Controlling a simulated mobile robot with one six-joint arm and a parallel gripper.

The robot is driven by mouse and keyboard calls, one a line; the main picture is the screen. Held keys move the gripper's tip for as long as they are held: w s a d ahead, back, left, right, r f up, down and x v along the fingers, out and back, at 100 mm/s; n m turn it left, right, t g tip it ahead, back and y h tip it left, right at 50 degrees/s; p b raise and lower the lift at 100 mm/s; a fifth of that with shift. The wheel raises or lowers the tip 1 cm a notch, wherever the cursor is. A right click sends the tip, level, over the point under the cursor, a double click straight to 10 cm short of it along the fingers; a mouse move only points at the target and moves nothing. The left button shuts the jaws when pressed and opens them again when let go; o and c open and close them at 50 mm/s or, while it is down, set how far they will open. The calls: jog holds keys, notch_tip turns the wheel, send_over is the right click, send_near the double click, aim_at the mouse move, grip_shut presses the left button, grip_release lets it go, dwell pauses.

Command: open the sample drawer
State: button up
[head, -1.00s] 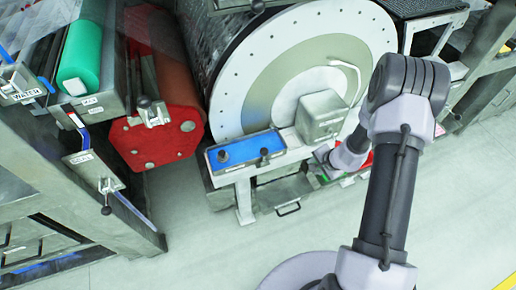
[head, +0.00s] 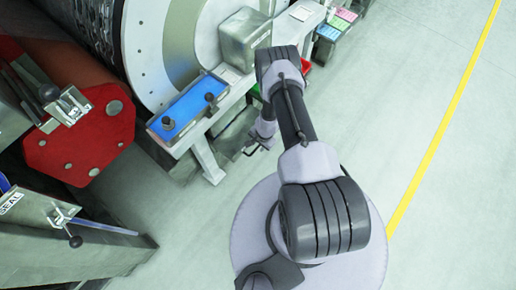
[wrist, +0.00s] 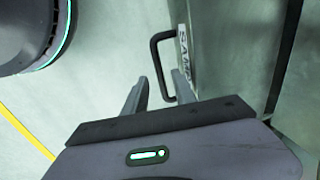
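The sample drawer's front, with a partly visible "SAM…" label (wrist: 184,52), stands edge-on at the upper middle of the wrist view. Its black bar handle (wrist: 154,58) sticks out to the left of it. My gripper (wrist: 160,82) is open, with one finger on each side of the handle's near end. A gap shows between the fingers and the bar, and I see no firm contact. In the head view, my gripper (head: 263,134) is low beside the drum stand, near the dark handle (head: 250,149). My arm partly hides the drawer there. I cannot tell how far the drawer is out.
The blue-topped control panel (head: 190,107) and grey box (head: 244,40) sit above the drawer, by the drum (head: 150,50). A red roller end (head: 80,145) is at left. Coloured bins (head: 335,25) stand at the top. The floor to the right is clear.

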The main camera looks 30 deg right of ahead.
jog(key=shift+w+f, duration=0.15)
jog(key=shift+f, duration=0.5)
grip_shut()
dwell(1.0)
